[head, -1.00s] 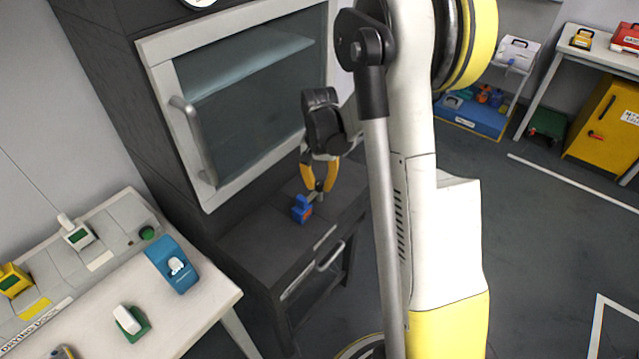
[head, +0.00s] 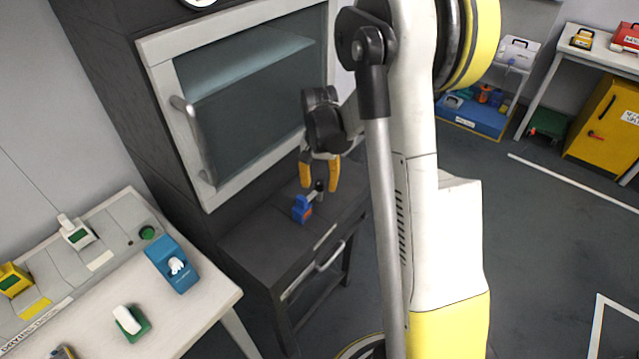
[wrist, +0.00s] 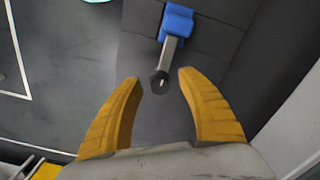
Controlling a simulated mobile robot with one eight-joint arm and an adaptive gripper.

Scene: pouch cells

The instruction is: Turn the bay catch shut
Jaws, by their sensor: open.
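The bay catch (head: 302,209) has a blue body on the dark ledge below the glass-fronted cabinet, with a short metal lever ending in a dark knob. In the wrist view the catch's blue body (wrist: 177,22) is at the top, and its lever points down toward the gap between the fingers. The knob (wrist: 159,82) lies just beyond or between the fingertips; I cannot tell its exact depth. My gripper (head: 320,187) is open and just above the lever. Its two yellow fingers (wrist: 159,76) stand apart on either side of the knob, holding nothing.
The cabinet's glass door (head: 250,90) with a grey handle stands behind my gripper. A white bench (head: 90,320) at the left carries a blue device (head: 172,264) and several small items. A yellow cabinet (head: 605,125) stands far right. The floor (head: 560,230) between is clear.

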